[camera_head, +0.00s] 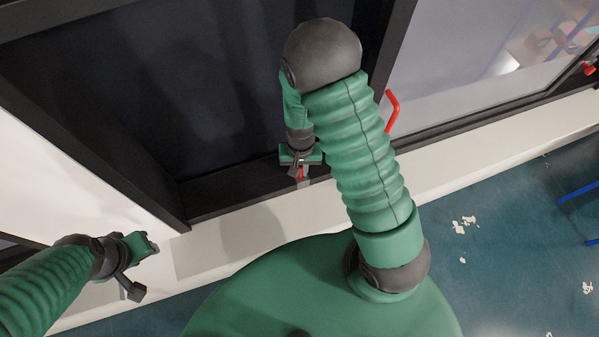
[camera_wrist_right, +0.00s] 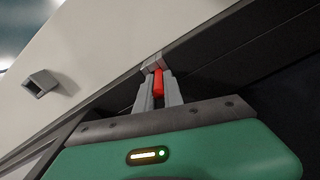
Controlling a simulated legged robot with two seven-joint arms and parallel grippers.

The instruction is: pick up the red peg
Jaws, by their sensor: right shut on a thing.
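The red peg (camera_wrist_right: 158,83) is between the two grey fingers of my right gripper (camera_wrist_right: 157,93) in the right wrist view. The fingers are shut on it. A small grey square socket (camera_wrist_right: 152,63) sits right at the peg's far end; I cannot tell whether the peg is still inside it. In the head view the peg (camera_head: 301,173) shows as a small red spot below my right gripper (camera_head: 301,166), by the window sill. My left gripper (camera_head: 152,249) is at the lower left, away from the peg; its fingers are too small to read.
A second grey square socket (camera_wrist_right: 39,83) stands on the pale surface in the wrist view. A dark window frame (camera_head: 200,205) borders the pale sill (camera_head: 470,172). A red handle (camera_head: 392,110) is right of my right arm. Blue floor (camera_head: 500,235) lies at lower right.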

